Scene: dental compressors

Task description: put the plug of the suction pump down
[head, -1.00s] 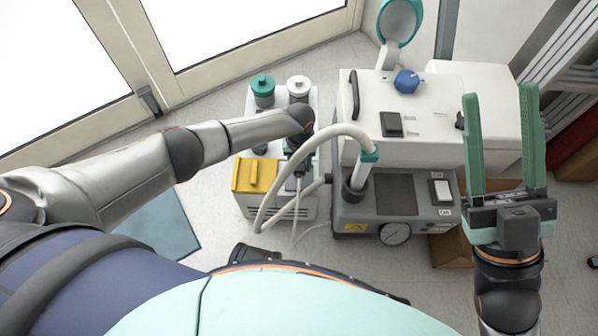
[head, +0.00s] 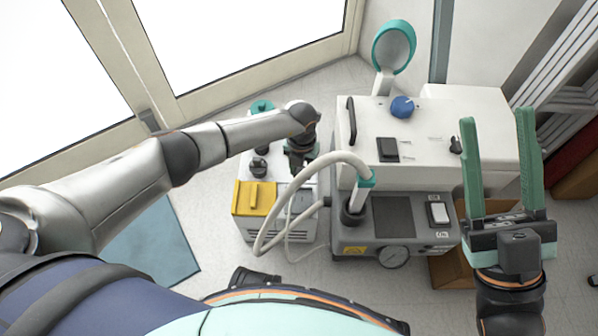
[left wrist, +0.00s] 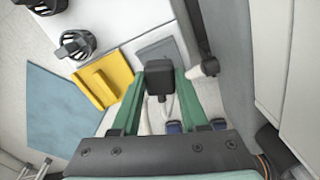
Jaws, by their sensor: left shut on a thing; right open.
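The black plug (left wrist: 158,76) is between the green fingertips of my left gripper (left wrist: 158,88) in the left wrist view. The gripper is shut on it, and a pale cord hangs below it. In the head view, my left gripper (head: 298,163) is above the small white unit with the yellow box, mostly hidden under my wrist. A thin pale cord (head: 290,222) hangs down in front of that unit. The grey-based machine (head: 345,236) with a gauge and thick white hose stands to its right. My right gripper (head: 497,118) is open and empty, right of that machine.
The yellow box (head: 255,198) sits on the white unit's left front, with dark-topped jars behind it. The thick white hose (head: 285,195) arches close beside my left gripper. A blue mat (head: 155,245) lies on the floor at left. A cardboard box (head: 452,268) is at lower right.

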